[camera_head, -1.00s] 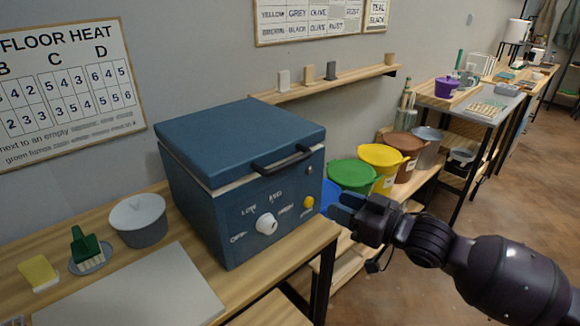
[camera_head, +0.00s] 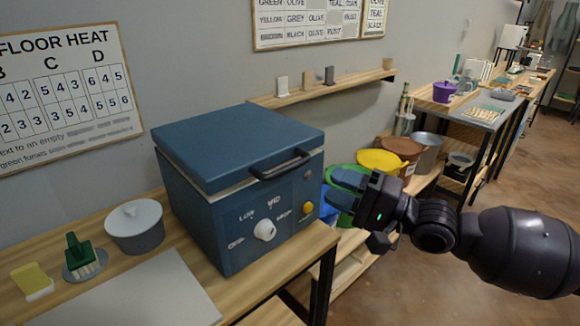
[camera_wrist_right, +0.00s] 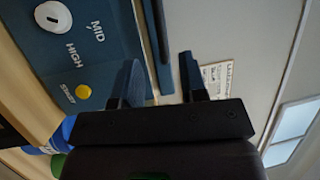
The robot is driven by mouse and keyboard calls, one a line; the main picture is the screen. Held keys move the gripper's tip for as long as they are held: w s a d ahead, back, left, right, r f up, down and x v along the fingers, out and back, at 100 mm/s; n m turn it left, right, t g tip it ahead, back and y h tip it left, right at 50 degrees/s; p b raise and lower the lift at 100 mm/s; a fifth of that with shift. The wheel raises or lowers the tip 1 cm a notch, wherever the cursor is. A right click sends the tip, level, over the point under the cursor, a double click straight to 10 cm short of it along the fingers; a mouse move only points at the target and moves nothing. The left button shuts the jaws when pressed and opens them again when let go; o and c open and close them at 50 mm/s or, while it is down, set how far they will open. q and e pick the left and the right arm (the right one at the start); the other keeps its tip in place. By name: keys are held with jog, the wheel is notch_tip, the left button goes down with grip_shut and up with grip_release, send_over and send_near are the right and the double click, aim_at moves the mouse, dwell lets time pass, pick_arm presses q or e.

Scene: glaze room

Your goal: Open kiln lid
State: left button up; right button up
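The blue kiln (camera_head: 215,215) stands on the wooden table with its lid (camera_head: 240,140) down. A dark bar handle (camera_head: 282,165) runs along the lid's front edge. The kiln front has a white dial (camera_head: 264,230) and a yellow button (camera_head: 307,209). My right gripper (camera_head: 340,188) is to the right of the kiln, apart from the handle. In the right wrist view its two fingers (camera_wrist_right: 160,85) stand apart with nothing between them, and the kiln's dial (camera_wrist_right: 53,16) and button (camera_wrist_right: 83,91) show at left. My left gripper is not in view.
Coloured buckets, including a yellow one (camera_head: 382,160), stand behind my right gripper. A small shelf (camera_head: 330,88) is on the wall. Floor is free at right.

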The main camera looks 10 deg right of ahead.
aim_at(293, 169)
jog(key=p+x, duration=0.1)
jog(key=x, duration=0.8)
jog(key=shift+w+a, duration=0.25)
jog(key=shift+a, duration=0.05)
grip_shut()
